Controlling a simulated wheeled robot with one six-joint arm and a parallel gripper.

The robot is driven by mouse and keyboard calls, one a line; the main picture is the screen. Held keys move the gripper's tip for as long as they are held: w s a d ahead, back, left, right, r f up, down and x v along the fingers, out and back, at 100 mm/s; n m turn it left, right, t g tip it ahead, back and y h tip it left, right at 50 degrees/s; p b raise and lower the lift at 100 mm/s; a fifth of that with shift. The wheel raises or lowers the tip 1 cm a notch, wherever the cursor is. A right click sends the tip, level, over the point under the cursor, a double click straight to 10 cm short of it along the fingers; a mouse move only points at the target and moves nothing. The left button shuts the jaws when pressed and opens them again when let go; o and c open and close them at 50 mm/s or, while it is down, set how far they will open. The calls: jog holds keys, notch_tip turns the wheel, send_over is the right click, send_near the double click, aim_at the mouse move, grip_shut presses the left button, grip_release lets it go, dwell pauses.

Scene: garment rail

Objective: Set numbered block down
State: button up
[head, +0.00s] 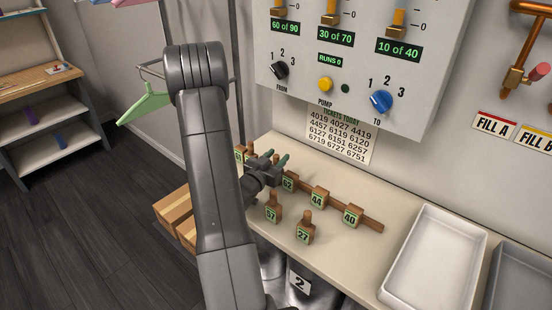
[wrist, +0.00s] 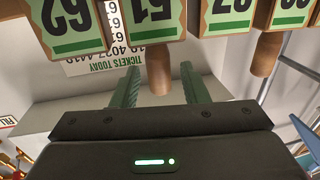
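My gripper (head: 276,158) is over the left part of the bench. Its two green fingers are apart. In the wrist view my gripper (wrist: 160,80) has a finger on each side of the wooden peg of a numbered block (wrist: 152,22), with gaps showing at both sides. That block's label appears upside down and seems to read 51; its base is cut off by the frame. Blocks 62 (head: 289,182), 44 (head: 318,198) and 40 (head: 351,215) stand along a wooden rail (head: 372,224). Blocks 57 (head: 272,212) and 27 (head: 305,233) stand in front of it.
A white tray (head: 399,292) lies to the right on the bench. A control panel (head: 360,60) with sliders and knobs hangs above, and a ticket list (head: 340,135) is on the wall behind. A green hanger (head: 146,104) hangs at left. Bench right of block 27 is clear.

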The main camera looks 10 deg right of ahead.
jog(key=shift+r+p, duration=0.8)
jog(key=shift+p, duration=0.25)
jog(key=b+v, duration=0.2)
jog(key=v, duration=1)
jog(key=shift+f+b, duration=0.2)
jog(key=shift+b, duration=0.15)
